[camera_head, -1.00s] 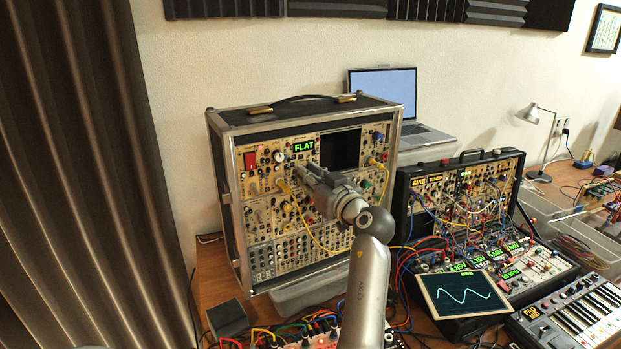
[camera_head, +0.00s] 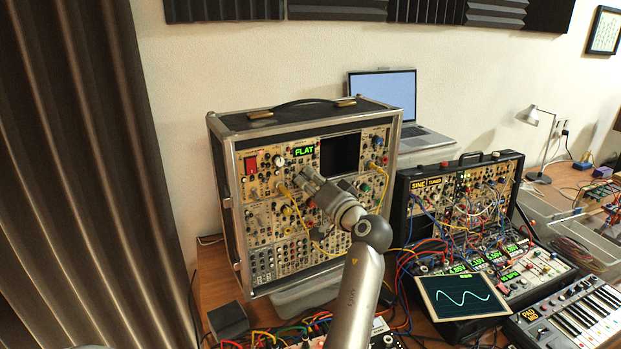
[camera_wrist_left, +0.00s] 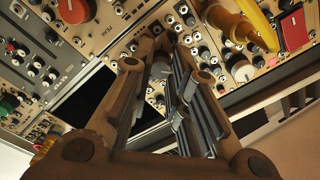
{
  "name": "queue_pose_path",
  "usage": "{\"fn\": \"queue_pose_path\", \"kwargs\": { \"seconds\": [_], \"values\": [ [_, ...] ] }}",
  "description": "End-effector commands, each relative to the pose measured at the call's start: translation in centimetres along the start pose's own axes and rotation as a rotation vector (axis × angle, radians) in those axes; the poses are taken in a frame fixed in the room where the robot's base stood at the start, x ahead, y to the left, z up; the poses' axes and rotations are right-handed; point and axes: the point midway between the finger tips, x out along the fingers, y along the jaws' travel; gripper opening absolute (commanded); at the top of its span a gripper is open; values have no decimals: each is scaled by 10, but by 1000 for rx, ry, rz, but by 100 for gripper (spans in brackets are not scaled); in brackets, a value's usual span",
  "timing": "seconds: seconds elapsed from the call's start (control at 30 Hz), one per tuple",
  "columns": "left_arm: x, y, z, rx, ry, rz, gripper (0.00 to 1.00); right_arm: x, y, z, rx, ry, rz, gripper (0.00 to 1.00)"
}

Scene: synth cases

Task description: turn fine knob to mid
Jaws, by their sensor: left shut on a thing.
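My right gripper is not in view.
Yellow patch cables (camera_head: 300,212) hang below and beside the gripper. A dark screen (camera_head: 340,152) sits up and right of it. A second patched case (camera_head: 463,155), a tilted wave display (camera_head: 462,296) and a keyboard (camera_head: 580,312) stand to the right.

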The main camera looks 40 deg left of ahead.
Motion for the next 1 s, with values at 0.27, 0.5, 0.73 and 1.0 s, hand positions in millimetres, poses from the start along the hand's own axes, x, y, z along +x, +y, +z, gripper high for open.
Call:
{"fn": "queue_pose_path", "kwargs": {
  "seconds": [0.27, 0.5, 0.73, 1.0],
  "values": [
    [0, -4, -3, 263, 12, -2, 0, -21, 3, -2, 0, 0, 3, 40],
    [0, -3, -4, 466, 20, -1, 0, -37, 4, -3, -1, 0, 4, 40],
    [0, -3, -3, 607, 24, -2, 0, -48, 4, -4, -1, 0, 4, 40],
    [0, -2, -2, 692, 28, -1, 0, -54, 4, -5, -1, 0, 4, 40]
  ]
}}
